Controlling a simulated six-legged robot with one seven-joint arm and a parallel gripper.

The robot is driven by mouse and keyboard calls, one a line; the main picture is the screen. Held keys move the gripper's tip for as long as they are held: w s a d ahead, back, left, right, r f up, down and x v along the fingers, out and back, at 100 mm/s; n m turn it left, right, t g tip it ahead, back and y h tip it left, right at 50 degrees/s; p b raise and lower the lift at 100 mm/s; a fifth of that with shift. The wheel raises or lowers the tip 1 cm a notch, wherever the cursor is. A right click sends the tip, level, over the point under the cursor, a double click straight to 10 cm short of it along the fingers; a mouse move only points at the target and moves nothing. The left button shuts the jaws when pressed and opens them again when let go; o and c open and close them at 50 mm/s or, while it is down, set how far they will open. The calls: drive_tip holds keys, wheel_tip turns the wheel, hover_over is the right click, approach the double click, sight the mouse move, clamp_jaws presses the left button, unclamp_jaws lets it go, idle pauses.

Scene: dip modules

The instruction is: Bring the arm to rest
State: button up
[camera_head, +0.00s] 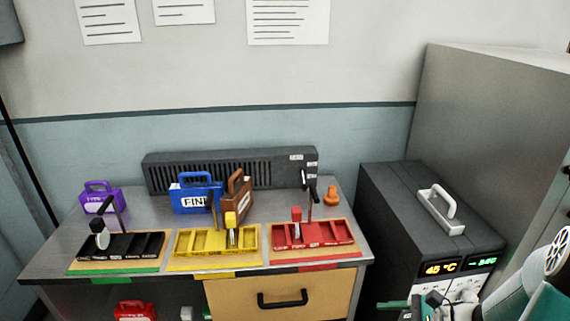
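My arm (520,291), white with dark and teal parts, reaches in from the lower right corner. Its end, my gripper (418,306), is at the bottom edge, in front of the dark cabinet and right of the table. A green piece sticks out to its left. The fingers are too small and cut off to tell whether they are open or shut, or whether they hold anything.
The metal table (55,240) bears black (120,246), yellow (206,242) and red (325,234) module trays, plus blue (196,196), brown (238,200) and purple (103,197) cases. A dark cabinet (400,215) with a white handle stands right, beside a tall grey cabinet (480,110).

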drive_tip(key=s+a+r+n+h, duration=0.3)
drive_tip(key=a+r+n+h, duration=0.2)
drive_tip(key=r+n, duration=0.3)
drive_tip(key=s+a+r+n+h, duration=0.3)
drive_tip(key=a+r+n+h, duration=0.2)
drive_tip(key=r+n, duration=0.4)
drive_tip(key=n+h, duration=0.1)
drive_tip(key=n, duration=0.2)
drive_tip(key=shift+s+a+r, duration=0.3)
drive_tip(key=shift+s+a, duration=0.1)
